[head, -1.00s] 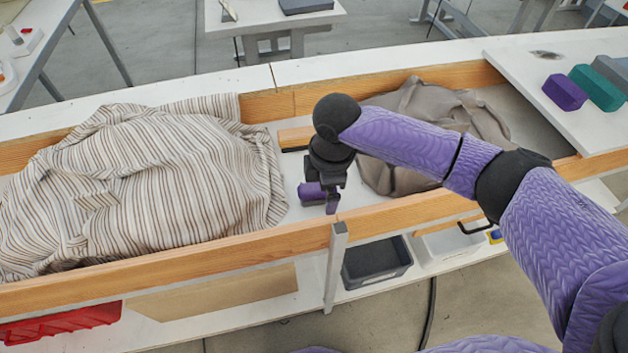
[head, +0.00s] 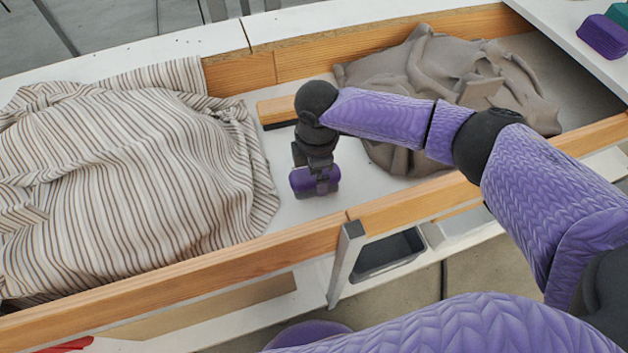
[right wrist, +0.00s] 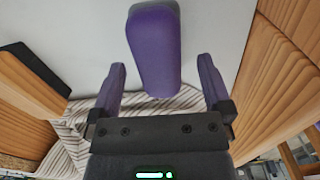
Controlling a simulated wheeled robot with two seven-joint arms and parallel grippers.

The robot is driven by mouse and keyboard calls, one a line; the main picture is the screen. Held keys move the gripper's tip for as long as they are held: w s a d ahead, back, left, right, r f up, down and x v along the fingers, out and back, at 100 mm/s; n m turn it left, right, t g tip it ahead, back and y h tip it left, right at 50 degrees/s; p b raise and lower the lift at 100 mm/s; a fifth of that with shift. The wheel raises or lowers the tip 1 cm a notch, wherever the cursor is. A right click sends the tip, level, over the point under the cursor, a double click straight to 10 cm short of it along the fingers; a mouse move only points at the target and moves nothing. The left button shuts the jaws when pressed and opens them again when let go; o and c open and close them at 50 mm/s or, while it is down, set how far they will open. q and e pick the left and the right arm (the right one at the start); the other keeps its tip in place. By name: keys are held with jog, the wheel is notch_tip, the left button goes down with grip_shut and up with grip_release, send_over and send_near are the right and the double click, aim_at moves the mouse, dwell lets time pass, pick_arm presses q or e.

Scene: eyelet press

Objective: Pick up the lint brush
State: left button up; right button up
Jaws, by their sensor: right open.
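A rounded purple block with a grey end (right wrist: 153,50), which I take to be the lint brush, is on the white trough floor between the two cloths. In the head view the purple block (head: 315,181) shows right at my right gripper (head: 316,176). In the right wrist view my right gripper (right wrist: 161,72) is open. Its two purple fingers stand on either side of the block, with gaps on both sides. The fingertips are hard to tell from the block in the head view. My left gripper is not in view.
A striped cloth (head: 130,170) is heaped left and a grey-brown cloth (head: 450,75) right. A wooden piece with a black edge (head: 277,110) lies behind the gripper. A wooden front rail (head: 230,259) edges the trough. A dark bin (head: 387,258) is below.

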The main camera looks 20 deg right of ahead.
aim_at(315, 179)
notch_tip(315, 179, down, 4)
jog(key=shift+w+a+r+b, duration=0.1)
jog(key=shift+b, duration=0.75)
jog(key=shift+r, duration=0.15)
jog(key=shift+c, duration=0.9)
jog(key=c, duration=1)
notch_tip(315, 179, up, 10)
jog(key=p, duration=0.5)
jog(key=shift+r+p, duration=0.1)
jog(key=shift+p, duration=0.2)
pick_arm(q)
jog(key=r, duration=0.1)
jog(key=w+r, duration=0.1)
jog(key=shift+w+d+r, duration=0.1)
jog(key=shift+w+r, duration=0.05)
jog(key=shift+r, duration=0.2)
